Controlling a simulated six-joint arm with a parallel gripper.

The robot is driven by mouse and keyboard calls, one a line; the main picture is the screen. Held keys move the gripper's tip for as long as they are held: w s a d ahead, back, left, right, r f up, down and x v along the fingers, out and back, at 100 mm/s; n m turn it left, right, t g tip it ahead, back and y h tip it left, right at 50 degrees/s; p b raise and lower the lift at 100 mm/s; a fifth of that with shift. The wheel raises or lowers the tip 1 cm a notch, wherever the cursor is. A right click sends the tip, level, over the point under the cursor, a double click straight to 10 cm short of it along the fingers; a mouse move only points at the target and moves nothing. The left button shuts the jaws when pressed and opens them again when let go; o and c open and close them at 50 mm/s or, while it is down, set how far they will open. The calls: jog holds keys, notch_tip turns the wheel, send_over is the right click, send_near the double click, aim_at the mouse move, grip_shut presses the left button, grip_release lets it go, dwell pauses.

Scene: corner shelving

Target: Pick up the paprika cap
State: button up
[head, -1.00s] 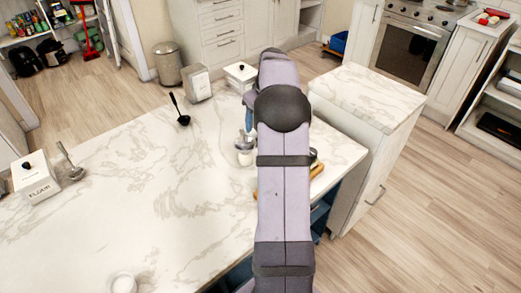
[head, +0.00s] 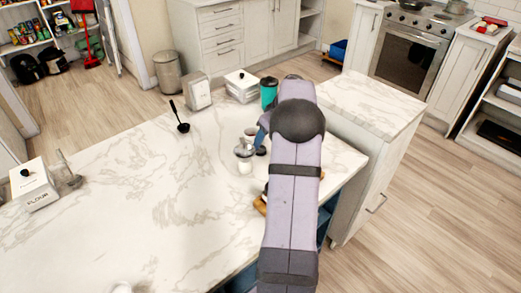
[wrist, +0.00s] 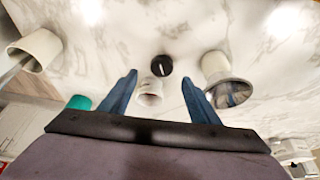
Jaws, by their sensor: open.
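A small round black piece with a light mark (wrist: 161,66), which looks like the paprika cap, lies on the marble counter in the wrist view. It is ahead of my gripper (wrist: 159,77), between the lines of its two blue fingers. The fingers are spread apart with nothing held. A small pale jar or cup (wrist: 150,92) sits just beside the black piece, also between the fingers. In the head view, a dark round spot (head: 261,151) near my blue gripper (head: 264,128) may be the same cap. My arm covers part of the counter there.
A pale, metal-rimmed vessel (wrist: 218,68) stands close to the right finger, and a white cup (wrist: 38,48) is at the left.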

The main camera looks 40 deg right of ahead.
aim_at(261, 149)
jog(key=shift+w+a+f, duration=0.1)
jog(key=shift+f, duration=0.35)
jog(key=shift+p+x, duration=0.85)
jog(key=shift+x, duration=1.35)
jog(key=c, duration=1.2)
